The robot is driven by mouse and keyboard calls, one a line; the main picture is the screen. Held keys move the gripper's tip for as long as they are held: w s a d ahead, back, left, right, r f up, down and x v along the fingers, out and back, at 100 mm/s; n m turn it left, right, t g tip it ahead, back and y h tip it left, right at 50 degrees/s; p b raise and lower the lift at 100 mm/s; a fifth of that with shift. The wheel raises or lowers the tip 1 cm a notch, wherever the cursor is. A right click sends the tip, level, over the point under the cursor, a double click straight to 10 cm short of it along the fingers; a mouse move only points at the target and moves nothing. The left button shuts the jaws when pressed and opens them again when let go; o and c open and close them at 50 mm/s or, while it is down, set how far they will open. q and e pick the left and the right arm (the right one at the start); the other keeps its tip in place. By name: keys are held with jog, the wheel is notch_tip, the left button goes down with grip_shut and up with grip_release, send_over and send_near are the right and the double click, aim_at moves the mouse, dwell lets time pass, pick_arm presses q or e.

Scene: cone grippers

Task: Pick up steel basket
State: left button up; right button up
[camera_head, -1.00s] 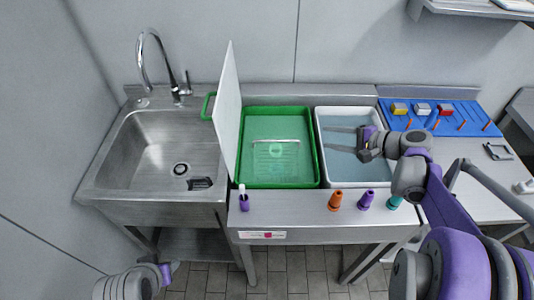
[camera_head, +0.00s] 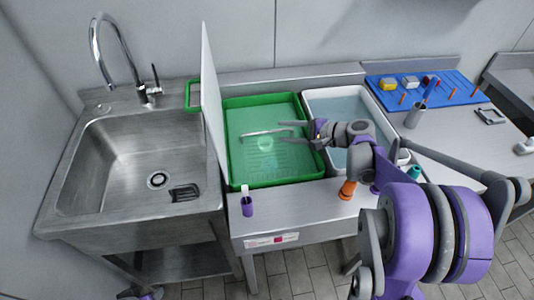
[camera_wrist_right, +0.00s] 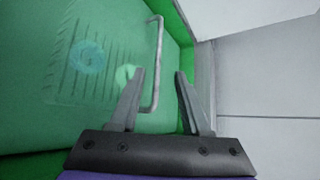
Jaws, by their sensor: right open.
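The steel basket sits low in the green tub (camera_head: 240,182), under what looks like liquid. Its pale steel handle (camera_head: 258,133) is the clearest part, and its slotted body looks faint and green-tinted. My right gripper (camera_head: 284,132) is open over the right part of the green tub, with its fingertips near the right end of the handle. In the right wrist view the handle (camera_wrist_right: 159,45) runs up from between the open fingers (camera_wrist_right: 159,75). Nothing is held, and I cannot tell the height gap. My left gripper is out of view.
A white board (camera_head: 211,90) stands upright at the green tub's left side, beside the sink (camera_head: 95,170). A white tub (camera_head: 340,92) of liquid stands to the right. A purple holder (camera_head: 247,207) and an orange cone (camera_head: 347,190) stand along the front edge.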

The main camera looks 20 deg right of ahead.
aim_at(270, 132)
jog(key=x, duration=0.5)
jog(key=shift+s+a, duration=0.2)
grip_shut()
dwell(1.1)
